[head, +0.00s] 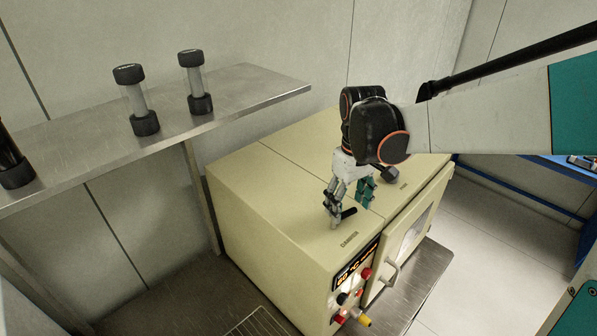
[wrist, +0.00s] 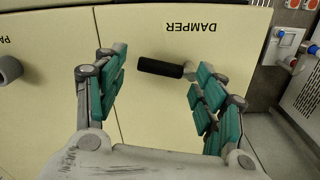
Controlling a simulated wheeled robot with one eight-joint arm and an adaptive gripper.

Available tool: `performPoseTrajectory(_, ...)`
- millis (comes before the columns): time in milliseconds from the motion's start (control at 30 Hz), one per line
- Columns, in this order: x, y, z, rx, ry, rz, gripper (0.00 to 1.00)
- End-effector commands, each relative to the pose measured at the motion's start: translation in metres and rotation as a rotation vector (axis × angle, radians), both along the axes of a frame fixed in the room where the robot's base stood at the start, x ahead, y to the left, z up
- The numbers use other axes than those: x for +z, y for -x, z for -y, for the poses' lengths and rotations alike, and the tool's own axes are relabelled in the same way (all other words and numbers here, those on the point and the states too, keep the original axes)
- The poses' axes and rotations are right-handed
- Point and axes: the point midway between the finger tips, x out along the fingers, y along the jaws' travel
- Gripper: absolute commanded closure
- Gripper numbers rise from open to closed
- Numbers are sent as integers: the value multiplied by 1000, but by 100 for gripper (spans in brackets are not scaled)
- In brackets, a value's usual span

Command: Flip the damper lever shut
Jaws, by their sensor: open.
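The damper lever (wrist: 160,68) has a black grip on a short metal end, beside the printed word DAMPER on the cream oven's top (wrist: 145,110). In the wrist view it lies nearly flat across the picture, metal end at the right. It also shows in the head view as a black bar (head: 348,212). My gripper (wrist: 161,62) is open, with teal-padded fingers on either side of the lever. The right finger is close to the metal end; I cannot tell if they touch. In the head view my gripper (head: 350,204) points down at the oven top and partly hides the lever's base.
A second knob (wrist: 10,69) stands on the oven top at the left of the wrist view. The oven front has a display (head: 355,273), coloured knobs and a door handle (head: 391,274). A steel shelf (head: 240,98) with dumbbell-shaped items is at the left.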

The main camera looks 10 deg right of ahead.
Motion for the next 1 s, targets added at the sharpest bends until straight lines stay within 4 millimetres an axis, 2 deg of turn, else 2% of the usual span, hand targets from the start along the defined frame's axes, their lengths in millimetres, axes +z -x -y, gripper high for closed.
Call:
performPoseTrajectory(167,-11,0,0,0,0,0,36)
performPoseTrajectory(433,-12,0,0,0,0,0,36)
performPoseTrajectory(467,-11,0,0,0,0,0,40)
performPoseTrajectory(633,-11,0,0,0,0,0,79)
performPoseTrajectory(833,-12,0,0,13,0,0,80)
performPoseTrajectory(1000,-13,-5,-3,130,0,0,80)
